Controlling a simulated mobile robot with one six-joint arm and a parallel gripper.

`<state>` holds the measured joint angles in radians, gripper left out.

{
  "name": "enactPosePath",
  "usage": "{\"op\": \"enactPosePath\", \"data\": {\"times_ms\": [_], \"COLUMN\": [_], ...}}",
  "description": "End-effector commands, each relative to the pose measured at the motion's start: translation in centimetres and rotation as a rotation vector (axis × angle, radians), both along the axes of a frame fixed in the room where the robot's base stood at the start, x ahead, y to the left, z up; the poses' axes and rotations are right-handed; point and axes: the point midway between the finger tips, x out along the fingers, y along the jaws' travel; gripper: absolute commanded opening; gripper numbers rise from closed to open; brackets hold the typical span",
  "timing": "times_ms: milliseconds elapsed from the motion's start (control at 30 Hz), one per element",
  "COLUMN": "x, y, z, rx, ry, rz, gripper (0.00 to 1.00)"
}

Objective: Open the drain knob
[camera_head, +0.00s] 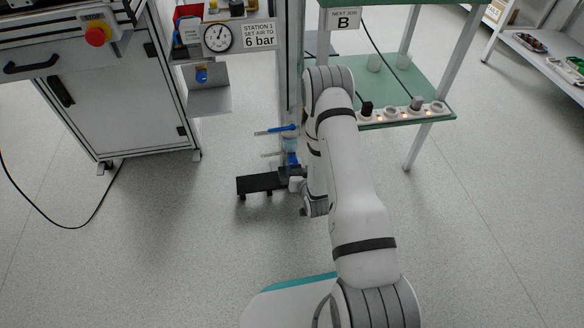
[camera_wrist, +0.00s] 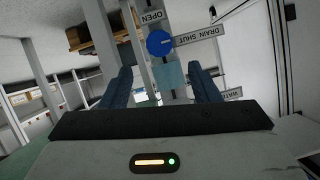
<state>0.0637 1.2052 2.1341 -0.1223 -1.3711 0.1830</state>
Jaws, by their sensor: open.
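The drain knob (camera_wrist: 159,43) is a round blue knob in the upper middle of the wrist view, with a small pale mark on its face. A pale blue translucent block (camera_wrist: 169,75) shows below the knob. My gripper (camera_wrist: 160,72) is open, with one dark blue finger either side of that block. The knob appears beyond the fingertips, not between them. In the head view my arm partly covers this area.
A grey post (camera_head: 283,55) stands just behind the work area. A green shelf rack (camera_head: 433,84) with a lit power strip (camera_head: 400,112) is to its right. A grey cabinet (camera_head: 125,115) with a red button (camera_head: 97,34) is at left. The floor in front is mostly clear.

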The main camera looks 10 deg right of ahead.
Motion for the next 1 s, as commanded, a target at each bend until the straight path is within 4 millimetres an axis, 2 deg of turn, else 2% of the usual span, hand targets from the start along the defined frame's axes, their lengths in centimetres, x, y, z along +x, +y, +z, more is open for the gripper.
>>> {"op": "enactPosePath", "data": {"times_ms": [33, 167, 400, 600, 967, 1000], "x": [-0.1, 0.6, 4.2, 6.4, 7.0, 7.0], "y": [0.0, 0.2, 0.7, 1.0, 1.1, 1.1], "z": [-0.7, -1.2, -2.7, -3.5, -3.5, -3.5], "rx": [0.003, 0.005, 0.005, 0.004, 0.005, 0.005], "ry": [-0.006, -0.015, -0.015, -0.013, -0.011, -0.011], "rz": [0.0, 0.002, 0.006, 0.008, 0.009, 0.009], "gripper": [0.56, 0.56, 0.56, 0.56, 0.56, 0.53]}}
